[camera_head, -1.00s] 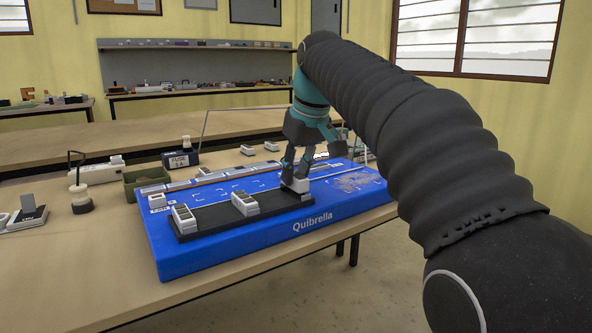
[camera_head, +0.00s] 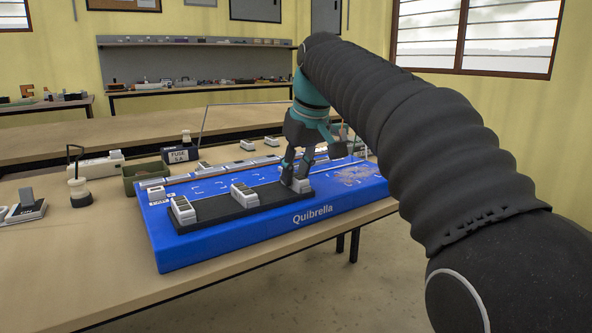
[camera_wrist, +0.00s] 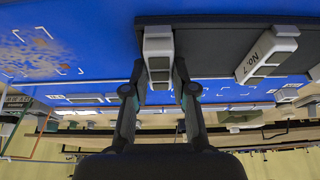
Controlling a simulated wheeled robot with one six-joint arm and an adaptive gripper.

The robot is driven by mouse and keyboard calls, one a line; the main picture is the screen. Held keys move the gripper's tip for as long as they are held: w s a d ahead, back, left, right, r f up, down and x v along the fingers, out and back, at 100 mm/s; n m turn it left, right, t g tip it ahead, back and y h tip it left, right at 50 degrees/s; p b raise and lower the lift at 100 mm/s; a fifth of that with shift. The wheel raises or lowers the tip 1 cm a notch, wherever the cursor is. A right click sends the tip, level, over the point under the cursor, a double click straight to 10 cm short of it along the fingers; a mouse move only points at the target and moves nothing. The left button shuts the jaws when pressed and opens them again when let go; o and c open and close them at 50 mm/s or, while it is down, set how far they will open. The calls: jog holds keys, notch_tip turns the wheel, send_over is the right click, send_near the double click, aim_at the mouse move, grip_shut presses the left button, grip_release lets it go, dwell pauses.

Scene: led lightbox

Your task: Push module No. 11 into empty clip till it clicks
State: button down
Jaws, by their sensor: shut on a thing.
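My gripper (camera_head: 294,174) is shut on a small white and grey module (camera_head: 302,186) at the right end of the black tray (camera_head: 215,209). In the wrist view, the fingers (camera_wrist: 158,88) grip this module (camera_wrist: 158,48) from both sides, and it sits at or against the tray. No number on it is readable, and I cannot tell whether it is fully seated. Another module (camera_head: 244,196) stands mid-tray; the wrist view shows a module marked "No. 7" (camera_wrist: 266,52) beside mine. A third module (camera_head: 183,211) stands at the tray's left end.
The tray lies on a blue box (camera_head: 270,226) marked "Quibrella". A fuse box (camera_head: 180,154), a green bin (camera_head: 146,176) and a white knobbed piece (camera_head: 79,191) stand behind or left of it.

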jog(key=shift+f, duration=0.25)
jog(key=c, duration=0.9)
grip_release()
jog(key=shift+o, duration=0.2)
jog(key=shift+r, duration=0.15)
jog(key=shift+p+v, duration=2.95)
jog(key=shift+v, duration=1)
jog(key=s+d+f+m, duration=0.2)
jog(key=s+d+f, duration=0.3)
jog(key=s+f, duration=0.3)
jog(key=s+d+f+m+t+h, duration=0.1)
jog(key=s+d+f+m, duration=0.1)
jog(key=s+d+f, duration=0.3)
jog(key=s+d+f+m+t+h, duration=0.1)
jog(key=s+d+f, duration=0.3)
jog(key=s+f, duration=0.7)
jog(key=shift+s+d+m, duration=0.4)
jog(key=shift+s+m, duration=0.35)
jog(key=shift+m, duration=0.15)
